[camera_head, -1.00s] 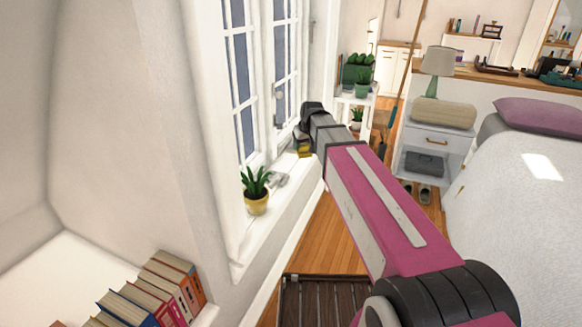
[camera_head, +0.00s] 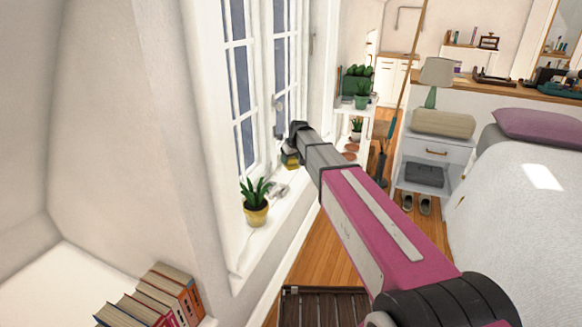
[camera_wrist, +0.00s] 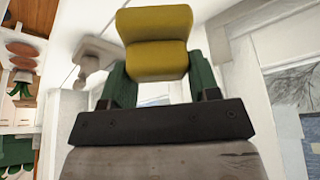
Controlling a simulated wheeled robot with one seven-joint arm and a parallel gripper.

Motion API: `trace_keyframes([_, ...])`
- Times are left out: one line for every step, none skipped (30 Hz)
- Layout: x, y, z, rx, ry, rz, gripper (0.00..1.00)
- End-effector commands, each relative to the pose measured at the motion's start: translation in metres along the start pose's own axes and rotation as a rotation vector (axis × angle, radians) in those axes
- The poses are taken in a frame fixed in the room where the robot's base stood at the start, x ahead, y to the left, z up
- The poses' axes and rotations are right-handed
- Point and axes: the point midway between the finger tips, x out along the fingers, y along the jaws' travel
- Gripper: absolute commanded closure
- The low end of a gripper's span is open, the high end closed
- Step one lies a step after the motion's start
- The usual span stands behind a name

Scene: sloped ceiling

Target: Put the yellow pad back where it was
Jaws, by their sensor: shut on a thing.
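The yellow pad (camera_wrist: 156,42) is held between the green fingers of my gripper (camera_wrist: 158,68) in the wrist view. It has a crease across its middle. In the head view only a small part of the yellow pad (camera_head: 291,162) shows below the dark end of my arm. My gripper is shut on the pad, near the window and over or beside the white window sill (camera_head: 290,212). The fingers are mostly hidden by my arm in the head view. I cannot tell whether the pad touches the sill.
A potted plant (camera_head: 256,205) stands on the sill, with a pale grey object (camera_head: 279,188) behind it. The window (camera_head: 262,90) is close on the left. A white plant stand (camera_head: 352,125) is beyond my arm. Books (camera_head: 165,295) are at the lower left, and a bed (camera_head: 525,215) is at the right.

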Motion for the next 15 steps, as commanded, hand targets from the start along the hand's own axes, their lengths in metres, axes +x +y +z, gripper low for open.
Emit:
trace_keyframes([0.005, 0.005, -0.003, 0.001, 0.000, 0.000, 0.82])
trace_keyframes([0.006, 0.006, -0.004, 0.000, 0.000, 0.000, 0.82])
trace_keyframes([0.007, 0.008, -0.004, 0.000, 0.001, 0.000, 0.82])
trace_keyframes([0.008, 0.009, -0.004, 0.000, 0.001, 0.000, 0.82])
trace_keyframes([0.009, 0.009, -0.004, 0.000, 0.001, 0.000, 0.82])
trace_keyframes([0.011, 0.009, -0.003, -0.001, 0.001, 0.000, 0.82])
trace_keyframes([0.012, 0.009, -0.002, -0.001, 0.000, -0.001, 0.82])
trace_keyframes([0.015, 0.009, -0.001, -0.001, 0.000, -0.001, 0.82])
trace_keyframes([0.018, 0.009, 0.001, 0.000, -0.001, -0.001, 0.82])
trace_keyframes([0.022, 0.009, 0.003, 0.000, -0.002, -0.001, 0.82])
trace_keyframes([0.026, 0.009, 0.004, 0.000, -0.002, -0.001, 0.82])
trace_keyframes([0.032, 0.009, 0.007, 0.000, -0.001, -0.001, 0.82])
trace_keyframes([0.036, 0.009, 0.008, 0.000, -0.001, -0.001, 0.82])
trace_keyframes([0.039, 0.009, 0.009, 0.000, -0.001, -0.001, 0.82])
trace_keyframes([0.043, 0.009, 0.011, 0.000, -0.001, -0.001, 0.82])
